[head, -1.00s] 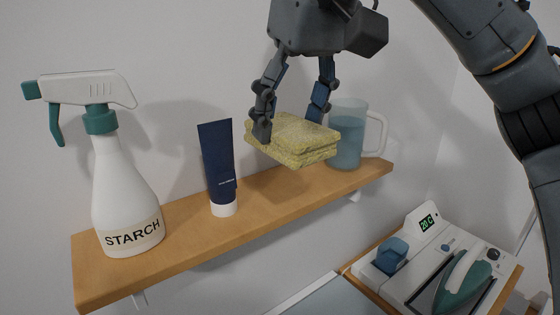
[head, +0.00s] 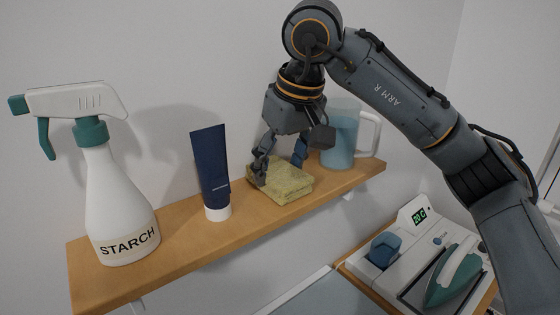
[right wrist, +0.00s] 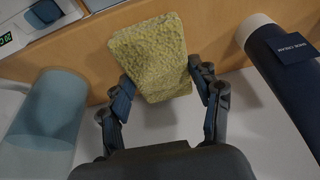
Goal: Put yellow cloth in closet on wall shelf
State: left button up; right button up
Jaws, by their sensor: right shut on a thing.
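The yellow cloth (head: 284,186), a folded speckled pad, is on or just above the wooden wall shelf (head: 185,226), between the blue tube and the jug. My right gripper (head: 280,170) is shut on the cloth, with a finger on either side of its near-wall part. In the right wrist view the cloth (right wrist: 152,55) sits between the two fingers (right wrist: 165,93), over the shelf board (right wrist: 90,45). I cannot tell whether its whole underside rests on the shelf. My left gripper is not in view.
A starch spray bottle (head: 115,205) and a dark blue tube (head: 211,170) stand left of the cloth. A blue jug (head: 340,135) with a white handle stands close on its right. Below right is an iron (head: 452,270) on a white station (head: 415,250).

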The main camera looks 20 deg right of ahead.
jog(key=shift+s, duration=0.1)
jog(key=o, duration=1.1)
jog(key=shift+f, duration=0.1)
jog(key=shift+o, duration=0.2)
jog(key=v, duration=1.2)
